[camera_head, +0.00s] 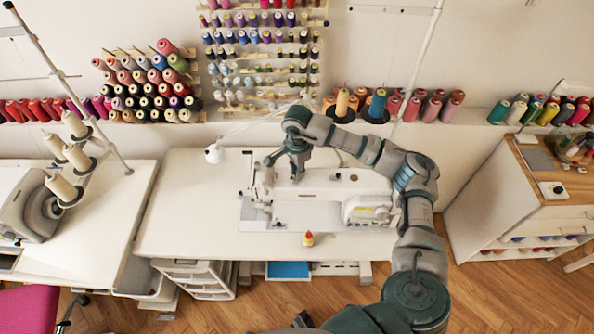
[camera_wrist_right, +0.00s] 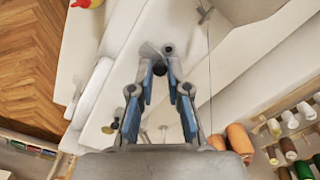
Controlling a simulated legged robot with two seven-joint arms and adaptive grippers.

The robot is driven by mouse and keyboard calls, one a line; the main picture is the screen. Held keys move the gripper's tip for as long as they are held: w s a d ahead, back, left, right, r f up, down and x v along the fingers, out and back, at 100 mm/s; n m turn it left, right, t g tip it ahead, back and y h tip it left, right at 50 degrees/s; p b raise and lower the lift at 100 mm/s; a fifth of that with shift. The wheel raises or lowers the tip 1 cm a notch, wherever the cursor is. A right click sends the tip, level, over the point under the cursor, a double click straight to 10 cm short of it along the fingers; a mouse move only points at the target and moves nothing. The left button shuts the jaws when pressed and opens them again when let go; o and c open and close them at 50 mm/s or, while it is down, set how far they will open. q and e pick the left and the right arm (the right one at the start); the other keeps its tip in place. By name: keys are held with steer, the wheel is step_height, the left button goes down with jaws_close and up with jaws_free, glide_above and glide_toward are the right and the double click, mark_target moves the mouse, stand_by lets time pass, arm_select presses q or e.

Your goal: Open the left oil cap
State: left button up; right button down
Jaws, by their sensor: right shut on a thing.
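The white sewing machine (camera_head: 335,186) stands on the white table (camera_head: 190,200) in the head view. My right gripper (camera_head: 270,160) reaches down onto the left end of the machine's top. In the wrist view the fingertips (camera_wrist_right: 160,64) come together around a small dark cap (camera_wrist_right: 159,69), which looks like the left oil cap. A second small dark round part (camera_wrist_right: 168,48) shows just beyond the tips. The cap is too small to make out in the head view. My left gripper does not show in either view.
Thread cones (camera_head: 355,104) line the back wall. The left part of the table is clear.

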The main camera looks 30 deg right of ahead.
steer(key=c, duration=1.2)
jaws_free()
steer(key=shift+w, duration=0.1)
steer(key=shift+o, duration=0.2)
step_height(320, 180, up, 12)
steer(key=shift+d+f, duration=0.1)
steer(key=shift+f, duration=0.1)
